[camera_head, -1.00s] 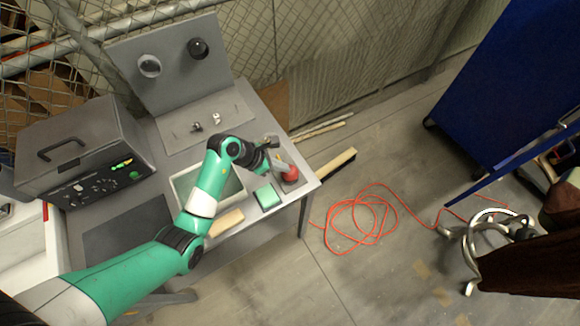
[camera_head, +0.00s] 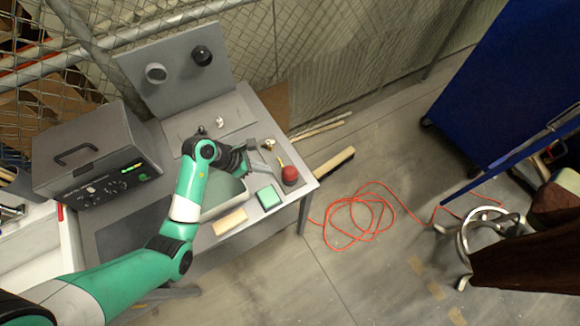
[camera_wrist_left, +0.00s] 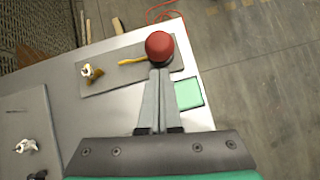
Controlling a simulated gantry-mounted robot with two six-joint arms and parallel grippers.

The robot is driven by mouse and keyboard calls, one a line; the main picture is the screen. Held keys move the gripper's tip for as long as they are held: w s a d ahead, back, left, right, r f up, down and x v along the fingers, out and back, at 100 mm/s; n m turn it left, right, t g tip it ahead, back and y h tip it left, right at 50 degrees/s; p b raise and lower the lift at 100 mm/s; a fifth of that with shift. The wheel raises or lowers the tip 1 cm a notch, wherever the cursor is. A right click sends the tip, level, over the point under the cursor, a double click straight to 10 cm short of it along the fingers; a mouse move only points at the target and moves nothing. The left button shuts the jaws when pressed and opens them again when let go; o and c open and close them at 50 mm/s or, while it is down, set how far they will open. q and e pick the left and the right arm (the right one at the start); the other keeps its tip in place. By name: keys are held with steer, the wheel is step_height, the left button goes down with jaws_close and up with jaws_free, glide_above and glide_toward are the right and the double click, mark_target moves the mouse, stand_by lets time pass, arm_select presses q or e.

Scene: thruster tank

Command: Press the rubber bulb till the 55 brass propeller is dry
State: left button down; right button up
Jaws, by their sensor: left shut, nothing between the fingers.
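The red rubber bulb (camera_head: 290,175) stands near the right end of the bench, with a yellow nozzle (camera_wrist_left: 132,62) beside it. A small brass propeller (camera_head: 268,143) sits on the same grey plate (camera_wrist_left: 110,80), left of the nozzle in the wrist view (camera_wrist_left: 91,71). I cannot read any number on it or tell whether it is wet. My left gripper (camera_head: 246,158) is shut and empty, apart from the bulb and to its left in the head view. In the wrist view its fingertips point toward the bulb (camera_wrist_left: 160,45). My right gripper is out of view.
A green block (camera_head: 268,197) and a tan block (camera_head: 229,221) lie at the bench's front edge. A light-rimmed tray is partly behind my arm. A grey control box (camera_head: 95,160) stands left. A red cord (camera_head: 360,215) lies on the floor.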

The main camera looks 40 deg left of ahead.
arm_select(q)
steer(key=p+v, duration=0.1)
steer(key=v, duration=0.6)
stand_by(0.8)
